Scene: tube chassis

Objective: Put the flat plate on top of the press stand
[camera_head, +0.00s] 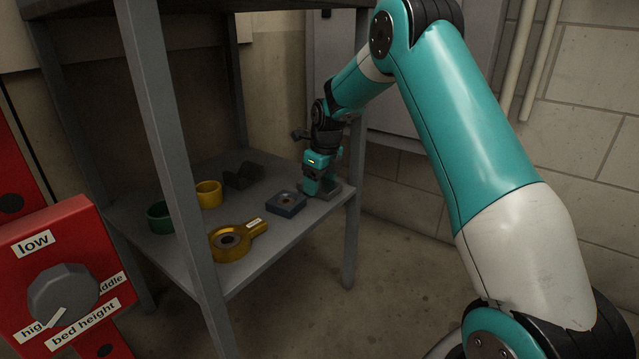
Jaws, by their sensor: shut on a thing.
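My gripper (314,190) points down at the far right corner of the grey shelf, seen small and from a distance. It is shut on a grey, flat-looking piece (332,188), which seems to be the flat plate. The gripper hides part of the piece. I cannot tell whether it rests on the shelf or is just above it. A red panel (50,245) with a grey knob and the label "bed height" stands at the front left and may belong to the press. I cannot make out the top of a press stand.
The grey shelf (262,250) has upright posts, one close in front (172,150). On it are a blue-grey square block (286,208), a yellow ring tool with handle (229,247), green (158,218) and yellow rings (208,190), and a dark notched block (243,178).

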